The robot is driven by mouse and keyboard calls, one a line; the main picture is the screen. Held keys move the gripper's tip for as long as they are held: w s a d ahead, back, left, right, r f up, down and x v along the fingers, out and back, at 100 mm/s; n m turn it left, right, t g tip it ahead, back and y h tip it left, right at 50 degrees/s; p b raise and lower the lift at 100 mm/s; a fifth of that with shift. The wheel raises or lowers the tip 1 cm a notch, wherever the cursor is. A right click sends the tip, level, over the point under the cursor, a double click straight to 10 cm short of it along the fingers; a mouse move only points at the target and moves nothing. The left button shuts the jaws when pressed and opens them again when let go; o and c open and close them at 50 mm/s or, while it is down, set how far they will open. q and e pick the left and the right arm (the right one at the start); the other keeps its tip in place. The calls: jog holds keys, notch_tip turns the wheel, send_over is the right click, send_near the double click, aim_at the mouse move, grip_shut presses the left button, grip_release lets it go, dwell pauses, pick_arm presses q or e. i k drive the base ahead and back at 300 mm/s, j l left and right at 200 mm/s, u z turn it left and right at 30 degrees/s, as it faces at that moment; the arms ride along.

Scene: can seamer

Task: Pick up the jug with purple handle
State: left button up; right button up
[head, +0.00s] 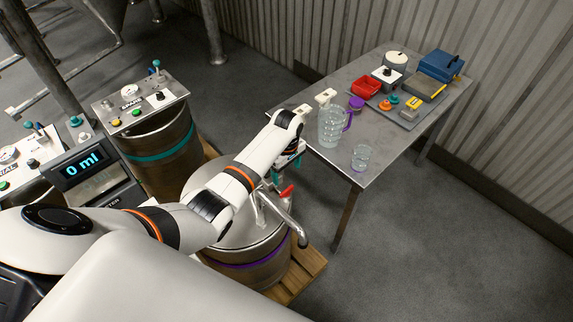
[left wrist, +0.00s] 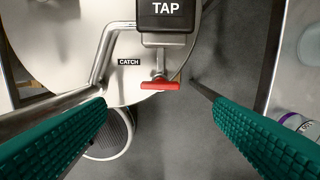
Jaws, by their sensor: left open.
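The clear jug (head: 331,128) with the purple handle (head: 348,121) stands upright on the near left part of the metal table, its handle toward the right. My left gripper (head: 288,160) is left of the jug, below the tabletop edge and beside the vessel with the red tap lever, partly hidden by my wrist. In the left wrist view its teal fingers (left wrist: 160,105) are spread wide with nothing between them. The red tap lever (left wrist: 160,86) shows beyond them. My right gripper is not in view.
A red tray (head: 367,87), purple lid (head: 356,103) and blue box (head: 440,65) sit farther back. A drum with a bent pipe (head: 280,215) is close to my left arm.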

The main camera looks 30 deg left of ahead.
aim_at(336, 126)
jog(key=k+l, duration=0.1)
jog(key=l, duration=0.3)
jog(key=k+l, duration=0.1)
jog(key=l, duration=0.7)
jog(key=k, duration=0.05)
